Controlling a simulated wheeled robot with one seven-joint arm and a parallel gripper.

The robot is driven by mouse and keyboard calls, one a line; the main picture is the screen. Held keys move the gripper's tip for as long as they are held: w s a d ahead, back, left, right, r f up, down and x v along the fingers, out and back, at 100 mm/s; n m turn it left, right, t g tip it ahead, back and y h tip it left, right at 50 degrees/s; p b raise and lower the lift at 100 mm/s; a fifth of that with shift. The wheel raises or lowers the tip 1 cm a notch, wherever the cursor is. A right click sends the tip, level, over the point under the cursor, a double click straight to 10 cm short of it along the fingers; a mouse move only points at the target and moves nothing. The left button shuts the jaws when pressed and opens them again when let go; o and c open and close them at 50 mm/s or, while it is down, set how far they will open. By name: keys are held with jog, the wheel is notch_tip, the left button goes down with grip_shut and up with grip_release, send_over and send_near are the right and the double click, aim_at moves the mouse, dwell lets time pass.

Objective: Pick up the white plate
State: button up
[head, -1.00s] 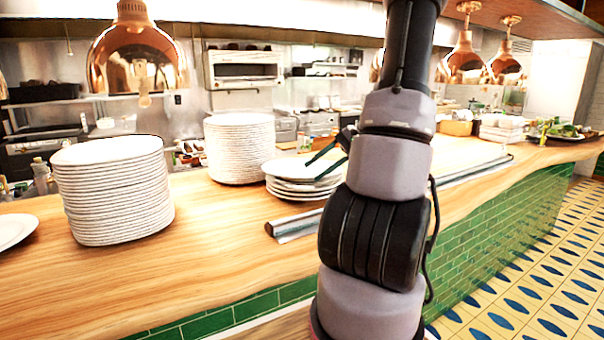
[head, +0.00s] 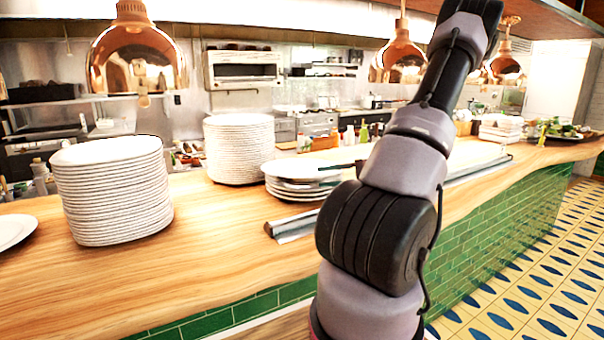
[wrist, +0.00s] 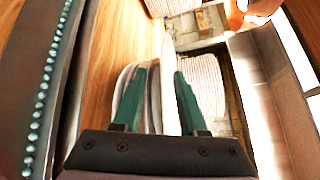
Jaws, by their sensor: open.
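A short stack of white plates (head: 290,187) stands on the wooden counter, and the white plate (head: 298,168) on top has its right part near my arm. In the wrist view the white plate (wrist: 168,85) shows as a thin, nearly edge-on strip between my two green fingers. My gripper (wrist: 160,75) is open, with a finger on each side of that strip; I cannot tell whether either touches it. In the head view my gripper is mostly hidden behind my arm, and only a dark finger shows at the plate's right edge.
Tall plate stacks stand left (head: 112,190) and behind (head: 240,148) the short stack. A metal rail (head: 292,226) lies along the counter (head: 215,245) in front. Copper lamps (head: 137,60) hang above. The counter between the left stack and the rail is clear.

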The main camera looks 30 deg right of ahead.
jog(key=x, duration=0.4)
jog(key=shift+w+a+r, duration=0.1)
jog(key=shift+w+a, duration=0.15)
jog(key=shift+a, duration=0.1)
grip_shut()
dwell(1.1)
